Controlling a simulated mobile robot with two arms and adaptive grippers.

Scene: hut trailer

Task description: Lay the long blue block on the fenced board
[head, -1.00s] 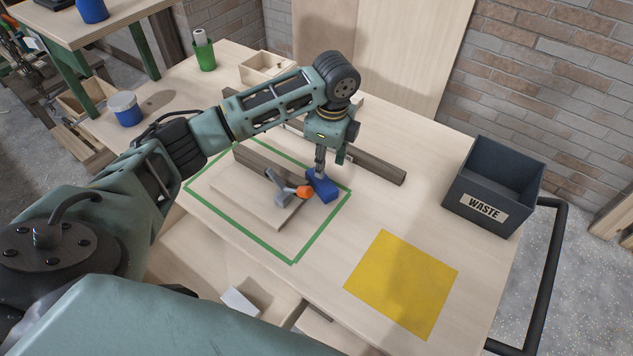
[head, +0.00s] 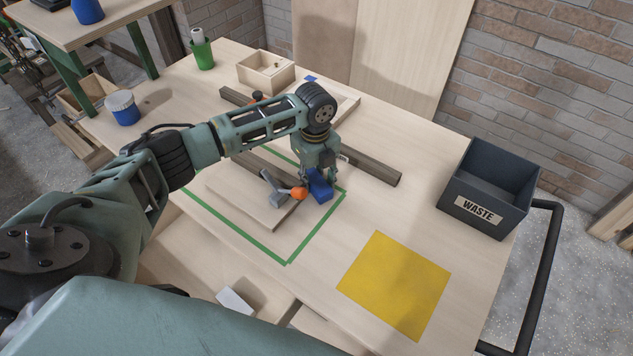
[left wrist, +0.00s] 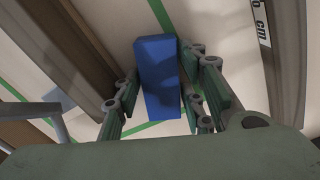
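The blue block (head: 319,188) lies at the right corner of the green-taped area, beside a pale board (head: 240,198) with a dark strip along its far side. My left gripper (head: 318,174) is lowered over the block. In the left wrist view the blue block (left wrist: 160,80) stands between the two fingers (left wrist: 162,100), with a visible gap on each side, so the gripper looks open around it. Another pale board (head: 347,104) lies behind my left arm, partly hidden. My right gripper is not in view.
A grey tool with an orange end (head: 285,191) lies on the near board, close to the block. A dark rail (head: 372,166) lies behind my gripper. A yellow square (head: 395,283) and a waste bin (head: 489,190) are at right. The table between them is clear.

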